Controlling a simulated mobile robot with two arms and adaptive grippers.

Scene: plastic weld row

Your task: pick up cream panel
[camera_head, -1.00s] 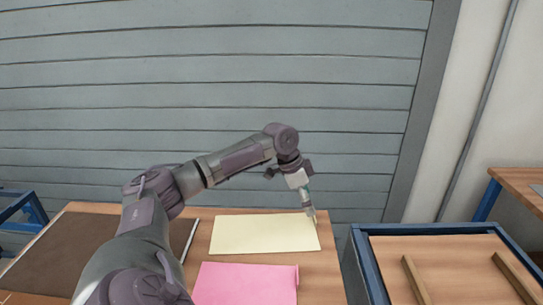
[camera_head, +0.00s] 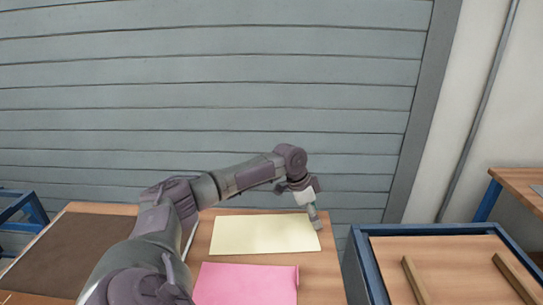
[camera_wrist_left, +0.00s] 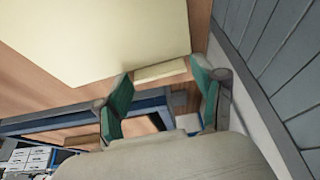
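The cream panel (camera_head: 262,234) lies flat on the wooden table, behind a pink panel. My left gripper (camera_head: 318,224) is at the panel's right edge, pointing down. In the left wrist view the cream panel (camera_wrist_left: 110,35) fills the upper left, with a short raised or folded strip at its near edge. The green-padded fingers of my left gripper (camera_wrist_left: 162,88) are spread apart, one on each side of that strip. I see no clear contact. My right gripper is not in view.
The pink panel (camera_head: 246,284) lies in front of the cream one. A dark brown mat (camera_head: 62,252) covers the table's left. A blue-framed bench (camera_head: 440,230) with wooden strips stands at the right, across a narrow gap. A slatted grey wall (camera_head: 200,90) is behind.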

